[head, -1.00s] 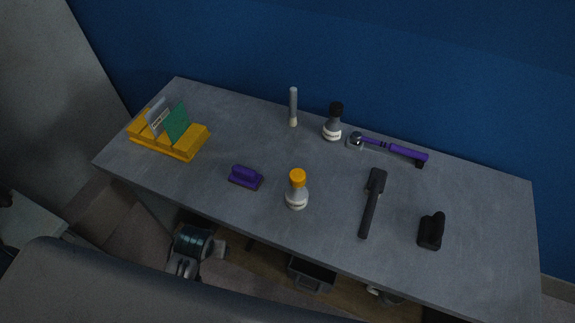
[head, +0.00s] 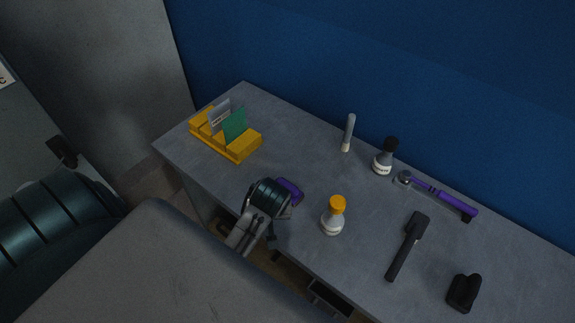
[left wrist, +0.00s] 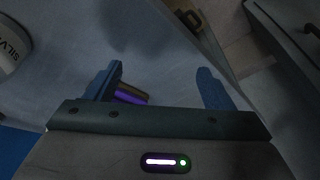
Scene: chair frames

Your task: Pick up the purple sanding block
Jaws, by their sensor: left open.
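The purple sanding block (head: 290,190) lies on the grey workbench near its front edge, partly hidden behind my left wrist in the head view. My left gripper (head: 267,203) is at the bench's front edge, right beside the block; its fingertips cannot be made out there. In the left wrist view my left gripper (left wrist: 160,85) is open. The sanding block (left wrist: 130,95) shows just inside the left-hand finger, partly hidden by that finger and the gripper body. I cannot tell whether they touch. My right gripper is not in view.
A yellow-capped bottle (head: 333,220) stands right of the block. A yellow holder with cards (head: 240,148) sits at the back left. A dark-capped bottle (head: 384,158), purple-handled tool (head: 443,195), black-headed tool (head: 407,247) and black object (head: 463,293) are farther right.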

